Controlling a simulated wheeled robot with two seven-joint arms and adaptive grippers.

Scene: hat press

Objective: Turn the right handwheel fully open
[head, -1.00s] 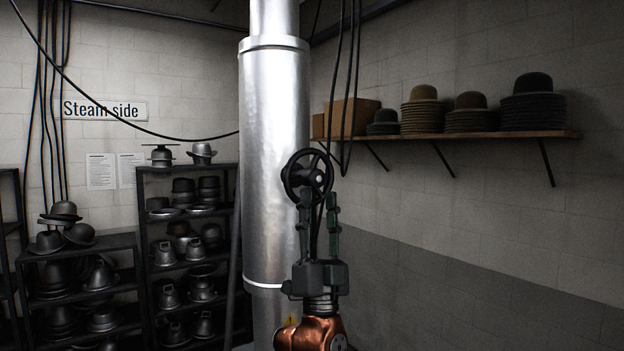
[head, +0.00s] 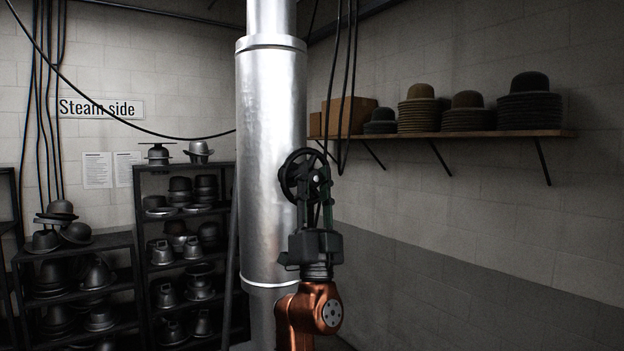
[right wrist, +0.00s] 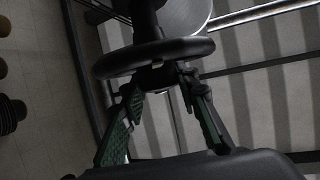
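The right handwheel (head: 292,169) is a dark spoked wheel in front of the silver column. It also shows close up in the right wrist view (right wrist: 160,55), its rim seen nearly edge-on across the top. My right gripper (head: 314,185) comes up from below, with its green-padded fingers at the wheel's lower right part. In the right wrist view my right gripper (right wrist: 162,84) has its fingertips on both sides of a dark part of the wheel just below the rim, and looks shut on it. The exact contact is dark. My left gripper is not in view.
The thick silver column (head: 270,130) stands right behind the wheel. Black cables (head: 352,90) hang just above and to its right. A wall shelf (head: 440,135) with hats is at the right. Racks of metal hat forms (head: 185,240) stand at the left.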

